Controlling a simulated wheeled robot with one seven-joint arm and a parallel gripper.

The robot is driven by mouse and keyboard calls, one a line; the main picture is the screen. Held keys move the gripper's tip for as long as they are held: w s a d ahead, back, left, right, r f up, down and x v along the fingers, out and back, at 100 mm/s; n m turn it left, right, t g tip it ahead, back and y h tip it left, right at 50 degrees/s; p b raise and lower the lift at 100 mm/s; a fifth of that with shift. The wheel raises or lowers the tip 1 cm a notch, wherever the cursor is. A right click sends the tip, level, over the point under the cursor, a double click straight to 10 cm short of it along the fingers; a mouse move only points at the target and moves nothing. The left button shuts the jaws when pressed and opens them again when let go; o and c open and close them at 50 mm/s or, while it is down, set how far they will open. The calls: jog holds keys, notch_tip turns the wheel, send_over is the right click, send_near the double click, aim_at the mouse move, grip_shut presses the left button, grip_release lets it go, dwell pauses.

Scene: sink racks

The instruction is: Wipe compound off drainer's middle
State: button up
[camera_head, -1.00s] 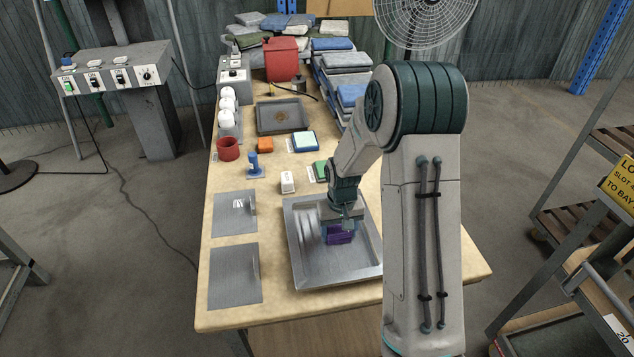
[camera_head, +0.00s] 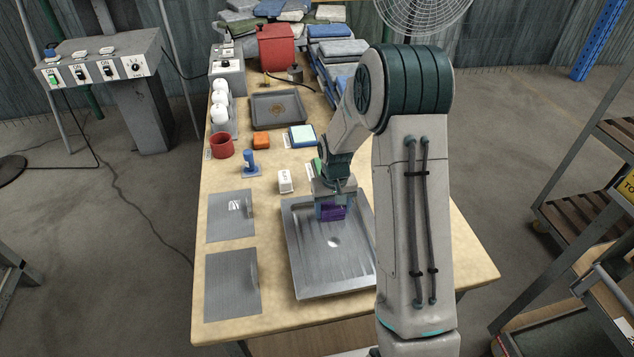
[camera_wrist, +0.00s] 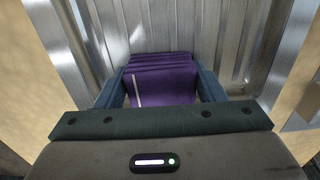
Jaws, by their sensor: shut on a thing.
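The drainer (camera_head: 318,272) is a grey metal tray with raised rims and ribs, lying at the front of the table. A small pale patch (camera_head: 333,242) shows near its middle; I cannot tell whether it is compound or a shine. My gripper (camera_head: 331,206) is over the drainer's far part and shut on a folded purple cloth (camera_head: 334,213). In the wrist view the cloth (camera_wrist: 165,80) sits between the two blue-grey fingers, and the ribbed drainer (camera_wrist: 197,25) fills the space beyond. Whether the cloth touches the metal is unclear.
Two flat grey sheets (camera_head: 232,285) lie left of the drainer. A white block (camera_head: 285,182), a blue-handled stamp (camera_head: 250,164), a red cup (camera_head: 222,146) and a dark tray (camera_head: 280,110) stand farther back. Piled cloths (camera_head: 335,50) are at the back right.

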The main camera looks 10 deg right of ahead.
jog(key=r+p, duration=0.1)
jog(key=r, duration=0.2)
jog(key=r+p, duration=0.1)
jog(key=shift+w+r+p, duration=0.2)
jog(key=shift+w+p, duration=0.05)
jog(key=shift+p, duration=0.05)
jog(key=shift+s+r+p, duration=0.1)
jog(key=shift+r+p, duration=1.05)
jog(key=shift+r, duration=0.7)
